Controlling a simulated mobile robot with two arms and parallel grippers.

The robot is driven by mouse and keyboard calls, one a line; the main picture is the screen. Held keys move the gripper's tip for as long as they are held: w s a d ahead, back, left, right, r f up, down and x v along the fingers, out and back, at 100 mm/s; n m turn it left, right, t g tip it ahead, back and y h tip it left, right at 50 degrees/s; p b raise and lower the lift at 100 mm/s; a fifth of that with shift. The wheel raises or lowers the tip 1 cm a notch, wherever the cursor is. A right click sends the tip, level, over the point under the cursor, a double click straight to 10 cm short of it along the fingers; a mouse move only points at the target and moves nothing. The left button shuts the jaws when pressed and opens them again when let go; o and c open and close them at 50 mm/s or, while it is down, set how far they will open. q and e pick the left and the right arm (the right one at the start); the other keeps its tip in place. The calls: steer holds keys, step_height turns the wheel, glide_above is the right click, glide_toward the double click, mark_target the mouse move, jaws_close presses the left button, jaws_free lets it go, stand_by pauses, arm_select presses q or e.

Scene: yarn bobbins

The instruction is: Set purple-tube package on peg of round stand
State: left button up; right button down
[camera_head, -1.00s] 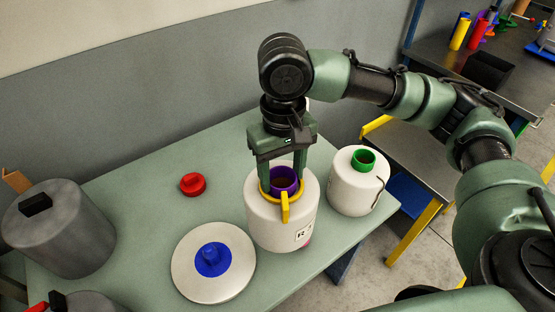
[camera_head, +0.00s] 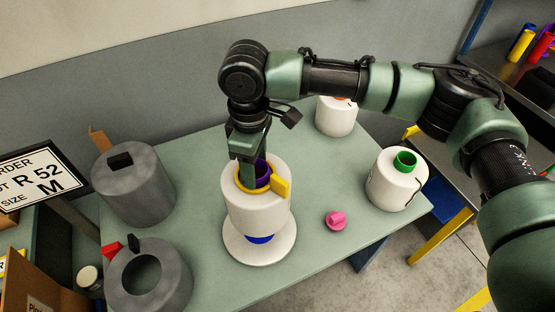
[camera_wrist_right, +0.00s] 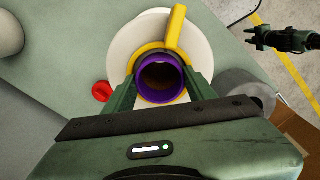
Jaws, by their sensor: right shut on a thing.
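The purple-tube package (camera_head: 258,205) is a white bobbin with a purple tube (camera_head: 263,172) and a yellow ring with a tab around its top. My right gripper (camera_head: 248,178) is shut on its top at the tube and holds it upright. In the right wrist view the fingers sit on both sides of the purple tube (camera_wrist_right: 160,77). The round stand (camera_head: 282,252), a white disc with a blue centre (camera_head: 260,239), is directly below the package. Blue shows under the package's bottom edge; the peg is hidden. A gripper, apparently my left (camera_wrist_right: 285,38), shows in the right wrist view; its jaw opening is unclear.
A green-tube bobbin (camera_head: 395,180) and a pink plug (camera_head: 336,220) stand to the right, another white bobbin (camera_head: 336,118) behind. Grey containers (camera_head: 133,187) stand at the left. A red plug (camera_wrist_right: 102,91) lies near the stand.

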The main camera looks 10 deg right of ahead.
steer(key=shift+w+a+r+n, duration=0.1)
steer(key=shift+w+a+n, duration=0.15)
steer(key=shift+a+n, duration=0.15)
steer(key=shift+d, duration=0.1)
step_height(320, 180, down, 3)
steer(key=shift+f+p, duration=0.1)
steer(key=shift+p, duration=0.55)
steer(key=shift+s, duration=0.1)
